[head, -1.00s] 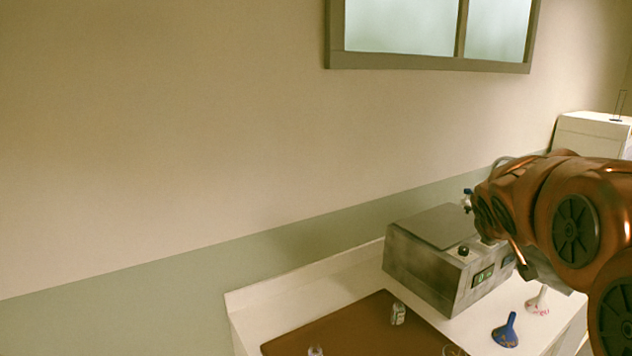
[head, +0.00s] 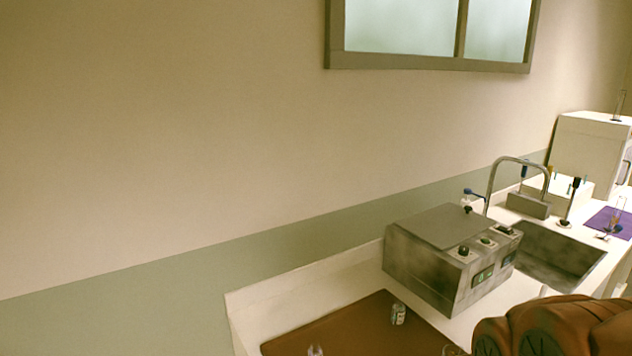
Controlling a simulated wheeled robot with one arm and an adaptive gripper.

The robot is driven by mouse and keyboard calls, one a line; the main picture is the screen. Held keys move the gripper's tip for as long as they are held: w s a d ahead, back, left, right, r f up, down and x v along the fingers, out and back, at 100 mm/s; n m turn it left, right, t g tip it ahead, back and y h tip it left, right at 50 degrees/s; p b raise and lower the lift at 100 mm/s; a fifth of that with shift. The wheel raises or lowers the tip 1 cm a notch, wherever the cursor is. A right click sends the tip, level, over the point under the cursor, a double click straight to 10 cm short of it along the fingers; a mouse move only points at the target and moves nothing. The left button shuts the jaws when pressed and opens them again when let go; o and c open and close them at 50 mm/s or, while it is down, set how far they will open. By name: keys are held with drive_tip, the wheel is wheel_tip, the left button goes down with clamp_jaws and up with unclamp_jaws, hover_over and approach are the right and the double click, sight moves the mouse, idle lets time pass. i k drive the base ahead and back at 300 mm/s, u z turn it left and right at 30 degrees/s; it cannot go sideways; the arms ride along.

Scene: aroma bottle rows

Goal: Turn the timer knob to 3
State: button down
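The grey metal box device (head: 425,278) stands on the white counter against the wall in the head view. A dark knob (head: 463,251) sits on its top front edge, with a second knob (head: 487,241) to the right and a third dark control further right. Two small display panels are on its front face. I cannot tell which knob is the timer, nor read any dial marks. My arm is low at the bottom right, apart from the box. My gripper is out of view.
A brown mat (head: 345,330) with a small labelled bottle (head: 398,314) lies left of the box. A sink (head: 560,252) with a curved tap (head: 518,160) is to the right. A purple mat (head: 608,221) and a white cabinet (head: 590,150) are further right.

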sight(463, 250)
drive_tip(key=z, duration=2.15)
drive_tip(key=i, duration=1.45)
drive_tip(key=u, duration=3.35)
